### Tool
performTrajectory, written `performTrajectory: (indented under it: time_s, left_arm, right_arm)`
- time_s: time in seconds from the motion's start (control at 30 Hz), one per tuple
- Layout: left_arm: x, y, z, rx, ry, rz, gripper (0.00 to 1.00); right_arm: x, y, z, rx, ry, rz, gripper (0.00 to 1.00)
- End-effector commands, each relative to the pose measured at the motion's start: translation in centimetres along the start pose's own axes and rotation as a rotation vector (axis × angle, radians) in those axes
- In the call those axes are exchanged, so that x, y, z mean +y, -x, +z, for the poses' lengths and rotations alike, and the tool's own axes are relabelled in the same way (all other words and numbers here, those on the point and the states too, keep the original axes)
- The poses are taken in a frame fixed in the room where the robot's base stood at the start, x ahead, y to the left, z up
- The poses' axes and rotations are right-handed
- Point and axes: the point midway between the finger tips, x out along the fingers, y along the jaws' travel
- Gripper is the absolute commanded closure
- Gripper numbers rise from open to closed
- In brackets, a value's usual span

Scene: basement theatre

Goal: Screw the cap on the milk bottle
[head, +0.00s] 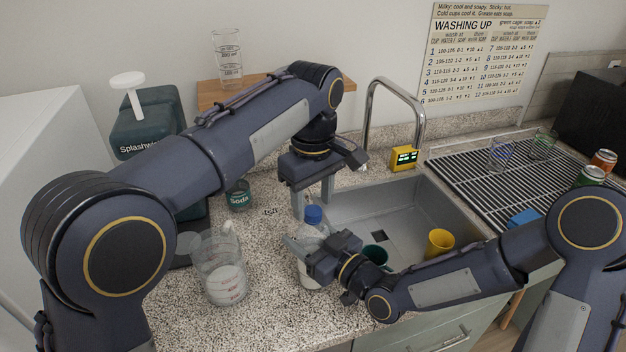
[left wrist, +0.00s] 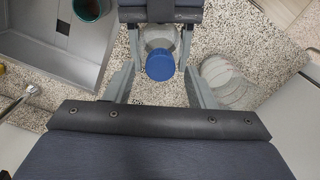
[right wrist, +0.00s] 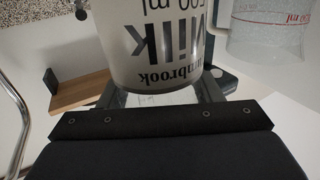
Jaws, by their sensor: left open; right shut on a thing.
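The milk bottle (head: 311,234) stands upright on the speckled counter left of the sink. It is clear, and its "Milk" lettering shows in the right wrist view (right wrist: 165,50). The blue cap (head: 313,214) is at the top of the bottle; how tightly it sits cannot be told. My right gripper (head: 306,251) is shut on the bottle's body from the front right. My left gripper (head: 313,203) points down from above, open, its fingers on either side of the cap. In the left wrist view, the cap (left wrist: 160,66) lies between the fingers with gaps on both sides.
A measuring jug (head: 222,270) stands close left of the bottle. The sink (head: 405,203) holds a yellow cup (head: 440,243) and a teal cup (head: 375,254). A drying rack (head: 480,170) is at right.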

Motion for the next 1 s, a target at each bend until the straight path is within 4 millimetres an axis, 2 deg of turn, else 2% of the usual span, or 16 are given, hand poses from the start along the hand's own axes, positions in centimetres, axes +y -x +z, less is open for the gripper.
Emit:
performTrajectory:
  time_s: [0.2,0.47,0.83,1.0]
  left_arm:
    - [-0.04,-1.45,-0.01,0.0,0.0,0.0,0.5]
    - [-0.02,-1.52,-0.02,0.0,0.0,0.0,0.5]
    - [-0.01,-1.5,-0.01,0.0,0.0,0.0,0.96]
    - [-0.01,-1.5,0.0,0.0,-0.001,0.0,0.97]
  right_arm:
    - [0.01,-0.01,-0.02,0.0,0.0,0.0,1.0]
    - [0.01,-0.01,-0.02,0.001,0.0,0.0,1.0]
    - [0.0,-0.01,-0.02,0.001,0.001,0.0,1.0]
    - [0.0,-0.01,-0.02,0.001,0.001,0.0,1.0]
